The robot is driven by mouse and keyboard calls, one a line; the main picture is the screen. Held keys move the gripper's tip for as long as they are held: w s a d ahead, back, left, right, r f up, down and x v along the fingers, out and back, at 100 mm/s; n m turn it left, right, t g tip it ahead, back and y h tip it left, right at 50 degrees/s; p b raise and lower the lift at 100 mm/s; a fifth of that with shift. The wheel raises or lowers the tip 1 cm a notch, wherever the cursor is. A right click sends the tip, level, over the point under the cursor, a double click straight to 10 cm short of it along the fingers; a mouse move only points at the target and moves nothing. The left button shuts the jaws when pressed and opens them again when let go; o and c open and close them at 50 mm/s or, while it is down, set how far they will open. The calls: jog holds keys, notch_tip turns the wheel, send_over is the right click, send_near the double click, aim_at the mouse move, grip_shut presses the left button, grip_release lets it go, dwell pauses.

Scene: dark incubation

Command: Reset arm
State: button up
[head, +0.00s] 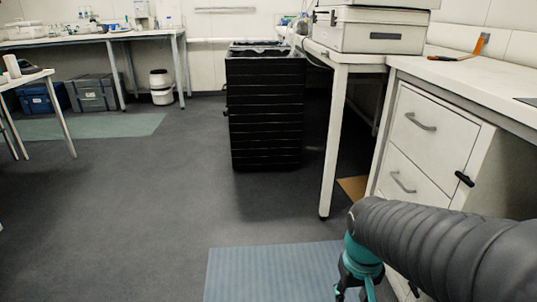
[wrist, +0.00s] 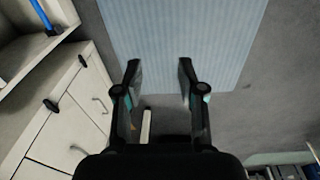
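My gripper (wrist: 159,75) shows in the wrist view with its two dark fingers apart and nothing between them. It hangs over the floor, with a blue ribbed mat (wrist: 180,35) beyond the fingertips. In the head view my arm reaches in from the lower right, with a dark ribbed sleeve and a teal wrist. The gripper there is only partly in view at the bottom edge, beside the white drawer cabinet (head: 432,127).
The blue mat (head: 270,272) lies on the grey floor at the bottom. A black cart (head: 265,115) stands ahead. A white bench leg (head: 333,140) and drawers are close on the right. A white case (head: 370,32) sits on the bench. The floor at left centre is clear.

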jog(key=s+a+r+t+p, duration=0.1)
jog(key=s+r+t+p, duration=0.2)
jog(key=r, duration=1)
jog(key=shift+s+a+t, duration=0.2)
jog(key=shift+s+t, duration=0.7)
jog(key=shift+s, duration=0.1)
jog(key=shift+r, duration=0.1)
